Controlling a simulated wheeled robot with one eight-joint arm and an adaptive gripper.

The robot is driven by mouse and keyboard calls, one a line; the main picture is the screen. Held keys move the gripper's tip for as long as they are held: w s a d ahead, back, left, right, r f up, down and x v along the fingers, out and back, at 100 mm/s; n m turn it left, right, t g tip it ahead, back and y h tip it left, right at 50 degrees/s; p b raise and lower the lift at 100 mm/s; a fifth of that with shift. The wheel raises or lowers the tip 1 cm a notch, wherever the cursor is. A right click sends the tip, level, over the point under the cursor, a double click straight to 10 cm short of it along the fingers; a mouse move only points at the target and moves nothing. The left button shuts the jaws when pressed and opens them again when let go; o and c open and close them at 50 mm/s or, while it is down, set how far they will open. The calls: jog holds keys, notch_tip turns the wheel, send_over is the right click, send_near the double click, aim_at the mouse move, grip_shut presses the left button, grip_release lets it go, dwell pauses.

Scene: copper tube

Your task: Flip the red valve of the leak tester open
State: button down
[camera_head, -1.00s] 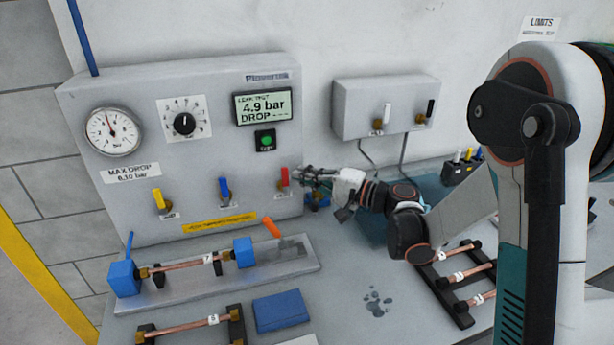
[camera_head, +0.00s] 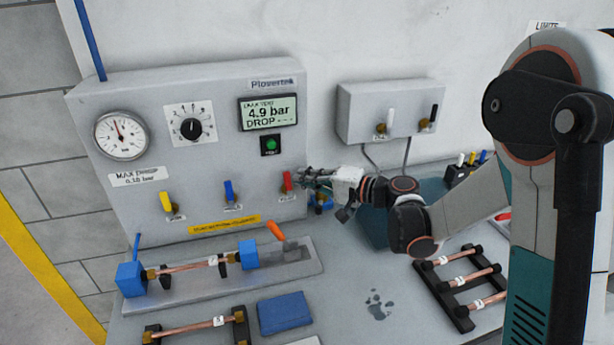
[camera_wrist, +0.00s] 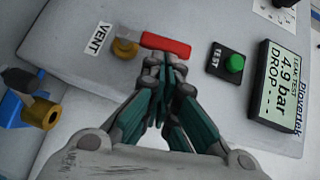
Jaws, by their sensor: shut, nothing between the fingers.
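The leak tester (camera_head: 200,110) is a grey panel box against the wall. Its red valve (camera_head: 287,182) is at the panel's right side; in the head view its handle stands upright. In the wrist view the red handle (camera_wrist: 166,44) extends from a brass stem beside the VENT label (camera_wrist: 103,38). My gripper (camera_head: 304,178) is just right of the red valve. In the wrist view my gripper (camera_wrist: 163,62) has its fingers together and empty, with the tips at the handle's edge. I cannot tell whether they touch it.
Yellow (camera_head: 166,201) and blue (camera_head: 229,192) valves sit left on the panel. A green button (camera_head: 270,145) is above. A clamp fixture with a copper tube (camera_head: 190,266) stands below, with an orange handle (camera_head: 275,231). A rack of copper tubes (camera_head: 460,280) lies right.

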aim_at(285, 176)
jog(key=a+n+h+p, duration=0.1)
jog(key=h+p, duration=0.1)
jog(key=s+a+r+n+h+p, duration=0.1)
jog(key=a+n+h+p, duration=0.2)
jog(key=h+p, duration=0.1)
jog(key=shift+s+a+r+g, duration=0.25)
jog(key=shift+a+r+g, duration=0.05)
jog(key=shift+a+r, duration=0.05)
jog(key=h, duration=0.1)
jog(key=a+n+h, duration=0.1)
jog(key=a, duration=0.1)
jog(key=shift+s+f+n+h, duration=0.25)
jog(key=shift+f+n+h, duration=0.1)
jog(key=shift+n+h, duration=0.05)
jog(key=shift+a+f, duration=0.1)
jog(key=shift+f, duration=0.05)
jog(key=shift+s+a+f, duration=0.25)
jog(key=shift+a+f, duration=0.45)
jog(key=shift+a, duration=0.1)
jog(key=shift+b, duration=0.3)
